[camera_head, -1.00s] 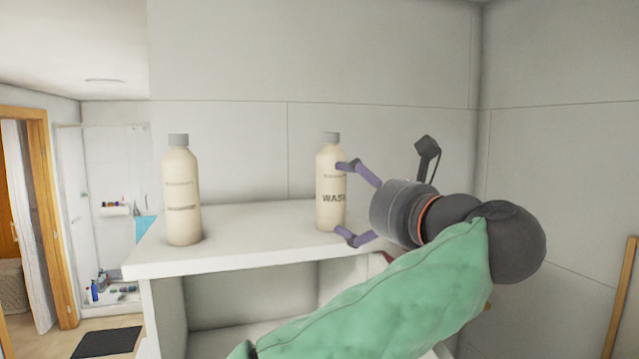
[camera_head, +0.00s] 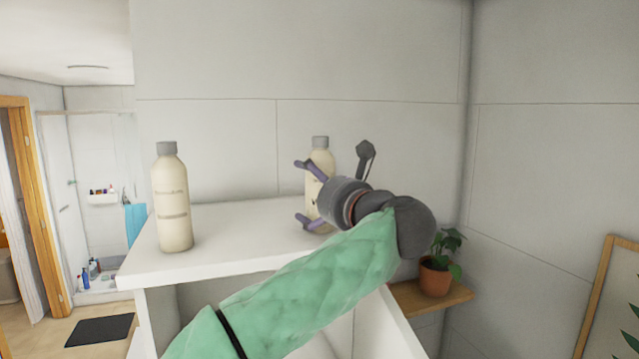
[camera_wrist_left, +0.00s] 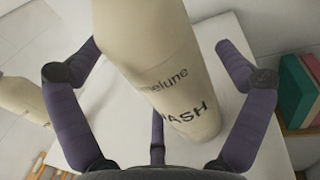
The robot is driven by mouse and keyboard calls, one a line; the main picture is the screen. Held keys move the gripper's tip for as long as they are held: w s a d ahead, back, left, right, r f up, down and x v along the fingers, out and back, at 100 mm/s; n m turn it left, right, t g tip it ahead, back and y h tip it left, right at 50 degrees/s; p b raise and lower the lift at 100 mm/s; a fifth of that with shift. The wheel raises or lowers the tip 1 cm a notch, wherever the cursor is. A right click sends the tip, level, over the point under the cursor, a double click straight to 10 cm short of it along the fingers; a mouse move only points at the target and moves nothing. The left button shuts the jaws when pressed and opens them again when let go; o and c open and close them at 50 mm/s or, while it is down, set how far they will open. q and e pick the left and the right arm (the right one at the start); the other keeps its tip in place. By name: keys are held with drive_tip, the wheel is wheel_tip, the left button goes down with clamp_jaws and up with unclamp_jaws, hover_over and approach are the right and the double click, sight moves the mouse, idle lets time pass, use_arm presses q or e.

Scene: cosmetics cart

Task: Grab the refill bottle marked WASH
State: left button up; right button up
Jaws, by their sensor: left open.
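The cream refill bottle marked WASH (camera_head: 322,159) has a grey cap and stands upright on the white cart top (camera_head: 230,222). In the head view my left gripper (camera_head: 301,192) is in front of it and hides most of its label. In the left wrist view the WASH bottle (camera_wrist_left: 165,75) fills the space between the open purple fingers (camera_wrist_left: 155,85). The fingers are around it, and I cannot tell whether any touches it. A second cream bottle (camera_head: 172,200) stands upright to the left, with lettering too small to read. My right gripper does not show.
A tiled wall (camera_head: 380,70) is close behind the cart. A small wooden shelf (camera_head: 425,301) with a potted plant (camera_head: 437,270) is at the right. The cart top between the two bottles is clear. Books (camera_wrist_left: 298,90) show at the right in the left wrist view.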

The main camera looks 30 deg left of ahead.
use_arm(q)
drive_tip(key=shift+d, duration=0.1)
drive_tip(key=shift+c, duration=1.1)
drive_tip(key=c, duration=1.2)
drive_tip(key=shift+r, duration=0.15)
